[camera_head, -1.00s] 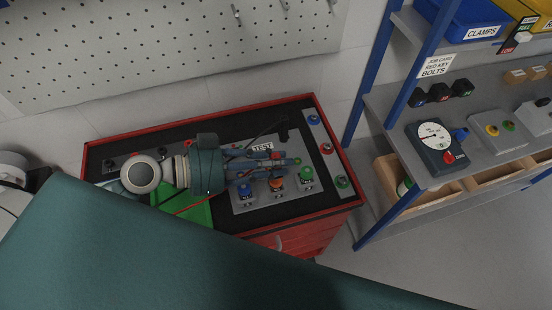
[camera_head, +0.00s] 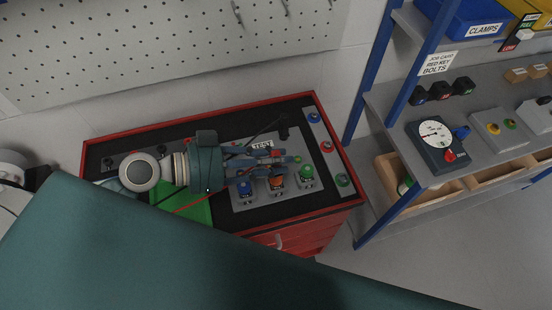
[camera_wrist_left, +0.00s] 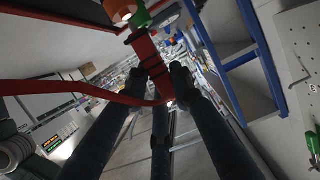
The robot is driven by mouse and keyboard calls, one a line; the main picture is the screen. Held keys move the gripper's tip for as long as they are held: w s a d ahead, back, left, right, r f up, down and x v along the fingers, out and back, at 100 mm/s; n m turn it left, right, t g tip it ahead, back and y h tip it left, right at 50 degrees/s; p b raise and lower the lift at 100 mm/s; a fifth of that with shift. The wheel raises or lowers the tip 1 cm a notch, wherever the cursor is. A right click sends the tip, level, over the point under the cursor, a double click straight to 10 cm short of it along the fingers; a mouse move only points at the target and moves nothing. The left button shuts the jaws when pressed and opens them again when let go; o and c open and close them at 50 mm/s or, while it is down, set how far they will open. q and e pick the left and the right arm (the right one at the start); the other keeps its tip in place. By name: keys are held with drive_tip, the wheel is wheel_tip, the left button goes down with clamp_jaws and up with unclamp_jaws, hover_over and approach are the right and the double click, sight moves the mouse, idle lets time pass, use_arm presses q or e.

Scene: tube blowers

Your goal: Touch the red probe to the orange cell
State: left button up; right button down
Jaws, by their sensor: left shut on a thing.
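The orange cell (camera_head: 277,182) stands on a grey plate, between a blue cell (camera_head: 245,189) and a green cell (camera_head: 307,172). My left gripper (camera_head: 280,163) is over this plate, just above the orange cell in the picture. In the left wrist view its fingers (camera_wrist_left: 163,85) are shut on the red probe (camera_wrist_left: 150,58). An orange round part (camera_wrist_left: 120,9) and a green one (camera_wrist_left: 141,18) show at the top edge there, close to the probe's far end. Whether they touch cannot be told. My right gripper is not in view.
A red cable (camera_wrist_left: 70,88) loops across the left wrist view. The black-topped red cart (camera_head: 340,205) carries a green tray (camera_head: 180,212) and a side strip with round coloured parts (camera_head: 327,147). A shelf with blue posts (camera_head: 375,85) stands to the right.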

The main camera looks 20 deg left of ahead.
sight(276, 156)
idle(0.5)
use_arm(q)
drive_tip(key=shift+b, duration=0.55)
idle(0.4)
drive_tip(key=shift+f+b, duration=0.35)
drive_tip(key=shift+b, duration=0.1)
idle(0.3)
idle(0.7)
drive_tip(key=shift+f, duration=0.15)
idle(2.3)
drive_tip(key=shift+r+p, duration=1.55)
drive_tip(key=shift+r, duration=1.1)
